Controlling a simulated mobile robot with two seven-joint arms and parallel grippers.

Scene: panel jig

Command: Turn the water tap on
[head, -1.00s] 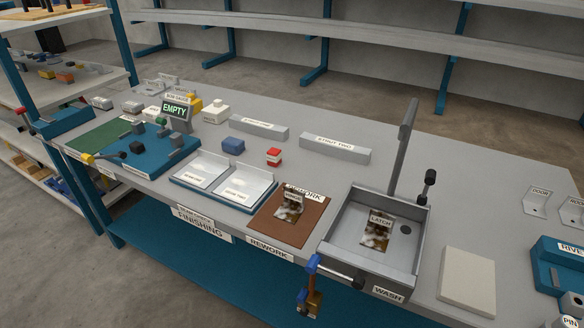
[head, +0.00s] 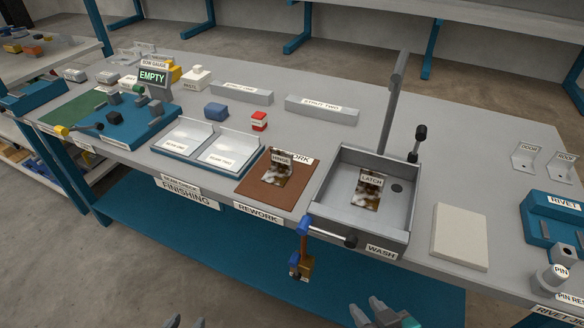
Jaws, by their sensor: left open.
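The wash sink (head: 322,208) is a grey basin set in the bench, labelled WASH. A tall grey tap post (head: 393,100) rises at its back edge and looks like the tap's spout. Right of it stands an upright lever with black ends (head: 419,142), which looks like the tap handle. A dirty part labelled LATCH (head: 369,191) lies in the basin. My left gripper (head: 185,323) shows only its fingertips at the bottom edge, apart and empty. My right gripper (head: 374,314) is at the bottom edge, below the sink, touching nothing visible; its jaw gap is unclear.
A blue-jointed rod with a black end (head: 330,235) sticks out at the sink's front. A brown mat (head: 250,187) with a dirty HINGE part (head: 279,168) is left of the sink. A pale block (head: 460,236) and a blue rivet jig (head: 540,215) are right.

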